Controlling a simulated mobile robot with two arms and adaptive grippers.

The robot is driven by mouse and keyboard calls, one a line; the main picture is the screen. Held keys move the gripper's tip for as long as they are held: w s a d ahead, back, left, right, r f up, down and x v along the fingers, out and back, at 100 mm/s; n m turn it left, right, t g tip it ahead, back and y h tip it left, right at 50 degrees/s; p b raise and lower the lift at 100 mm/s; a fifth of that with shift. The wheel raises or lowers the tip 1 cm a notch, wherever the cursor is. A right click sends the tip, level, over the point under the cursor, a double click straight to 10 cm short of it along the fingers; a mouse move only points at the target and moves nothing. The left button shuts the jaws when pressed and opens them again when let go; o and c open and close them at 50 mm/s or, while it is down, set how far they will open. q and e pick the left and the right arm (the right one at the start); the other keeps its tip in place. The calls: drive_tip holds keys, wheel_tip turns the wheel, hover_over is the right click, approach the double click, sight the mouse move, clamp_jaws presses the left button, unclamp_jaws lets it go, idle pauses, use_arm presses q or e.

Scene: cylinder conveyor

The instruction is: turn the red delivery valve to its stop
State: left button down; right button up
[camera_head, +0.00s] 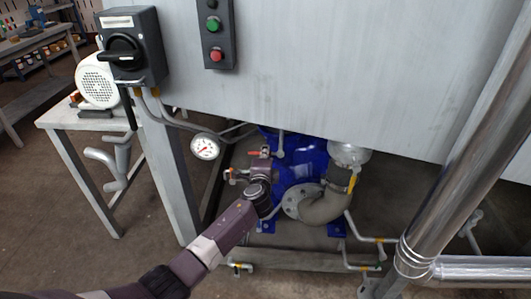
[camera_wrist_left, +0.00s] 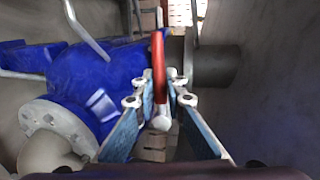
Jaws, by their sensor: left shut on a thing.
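The red valve lever (camera_wrist_left: 158,60) stands upright in the left wrist view, its pale rounded end between the fingertips of my left gripper (camera_wrist_left: 160,98). The two blue-padded fingers are shut on it from both sides. In the head view my left gripper (camera_head: 262,172) is beside the blue pump (camera_head: 303,160), with a small red part (camera_head: 263,153) showing just beyond it. The fingertips are too small there to tell the grip. The blue pump body (camera_wrist_left: 95,80) fills the left of the wrist view. My right gripper is not in view.
A grey panel (camera_head: 330,75) overhangs the pump. A pressure gauge (camera_head: 205,147) is left of my gripper, and a pipe elbow (camera_head: 322,208) is to its right. A shiny steel pipe (camera_head: 455,150) crosses the right side. A motor (camera_head: 96,82) stands on a table at left.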

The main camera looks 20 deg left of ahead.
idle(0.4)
use_arm(q)
drive_tip(key=c, duration=2)
unclamp_jaws()
drive_tip(key=shift+o, duration=0.2)
drive_tip(key=shift+s, duration=0.1)
drive_tip(key=v, duration=1.1)
drive_tip(key=shift+s+d, duration=0.2)
drive_tip(key=shift+s, duration=0.15)
drive_tip(key=shift+r, duration=0.1)
